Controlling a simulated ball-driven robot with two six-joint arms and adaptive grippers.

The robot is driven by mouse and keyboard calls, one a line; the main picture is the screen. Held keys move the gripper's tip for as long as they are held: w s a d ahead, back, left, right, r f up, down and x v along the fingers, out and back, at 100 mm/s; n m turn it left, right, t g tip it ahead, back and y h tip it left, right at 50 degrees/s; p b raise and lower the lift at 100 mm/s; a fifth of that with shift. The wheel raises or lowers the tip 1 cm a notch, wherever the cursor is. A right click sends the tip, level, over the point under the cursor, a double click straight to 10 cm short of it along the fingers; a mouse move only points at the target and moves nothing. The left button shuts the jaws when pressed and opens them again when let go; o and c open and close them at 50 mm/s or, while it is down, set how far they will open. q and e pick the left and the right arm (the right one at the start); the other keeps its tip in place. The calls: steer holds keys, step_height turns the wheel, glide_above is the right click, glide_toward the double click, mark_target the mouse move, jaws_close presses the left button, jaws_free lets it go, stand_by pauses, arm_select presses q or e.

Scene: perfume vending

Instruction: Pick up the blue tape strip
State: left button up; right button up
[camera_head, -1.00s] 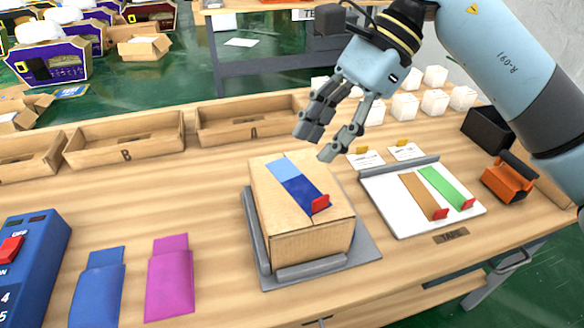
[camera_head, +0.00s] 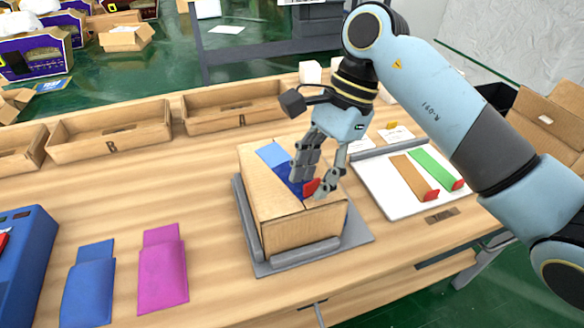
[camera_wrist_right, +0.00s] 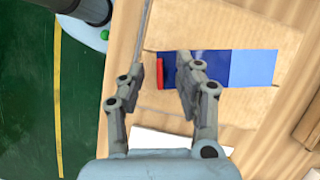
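The blue tape strip (camera_head: 272,153) lies along the top of a closed cardboard box (camera_head: 273,233), light blue at its far end and dark blue nearer, with a red tab (camera_head: 311,187) at its near end. It also shows in the right wrist view (camera_wrist_right: 249,67). My right gripper (camera_head: 309,193) is low over the box top at the tab end. Its fingers (camera_wrist_right: 159,62) are apart, one on each side of the red tab, with gaps visible in the wrist view. The fingers hide part of the dark blue section. My left gripper is not in view.
The box sits in a grey holder (camera_head: 352,245). To its right, a white board (camera_head: 382,188) carries a brown strip (camera_head: 410,176) and a green strip (camera_head: 436,169). Blue (camera_head: 90,285) and magenta (camera_head: 163,270) pouches lie at left. Wooden trays (camera_head: 110,144) line the back.

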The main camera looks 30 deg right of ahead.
steer(key=shift+f, duration=0.1)
steer(key=shift+c, duration=0.4)
jaws_close()
steer(key=shift+r, duration=0.5)
step_height(320, 180, up, 3)
steer(key=shift+f, duration=0.15)
steer(key=s+d+r+p, duration=0.4)
steer(key=s+d+r, duration=0.4)
steer(key=r, duration=0.4)
steer(key=shift+d+r, duration=0.2)
steer(key=shift+d, duration=0.05)
